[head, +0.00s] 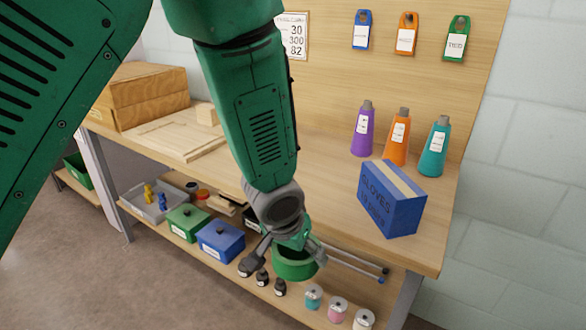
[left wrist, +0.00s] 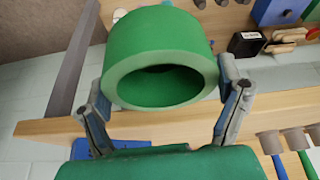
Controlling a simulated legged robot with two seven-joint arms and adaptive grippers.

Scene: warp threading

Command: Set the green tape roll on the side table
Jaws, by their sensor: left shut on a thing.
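The green tape roll (head: 296,272) is a thick ring that hangs at my left gripper (head: 291,254) in the head view, in front of the workbench's front edge. In the left wrist view the green tape roll (left wrist: 160,38) sits between the two fingers of my left gripper (left wrist: 163,95), with its hollow centre facing the camera. The fingers press on it from both sides. My right gripper is not in view.
A workbench (head: 330,190) carries a blue box (head: 391,199), purple, orange and teal cones, and a wooden box (head: 148,95). Its lower shelf holds a green bin (head: 187,222), a blue bin (head: 220,241) and several spools. Bare benchtop shows left of the blue box.

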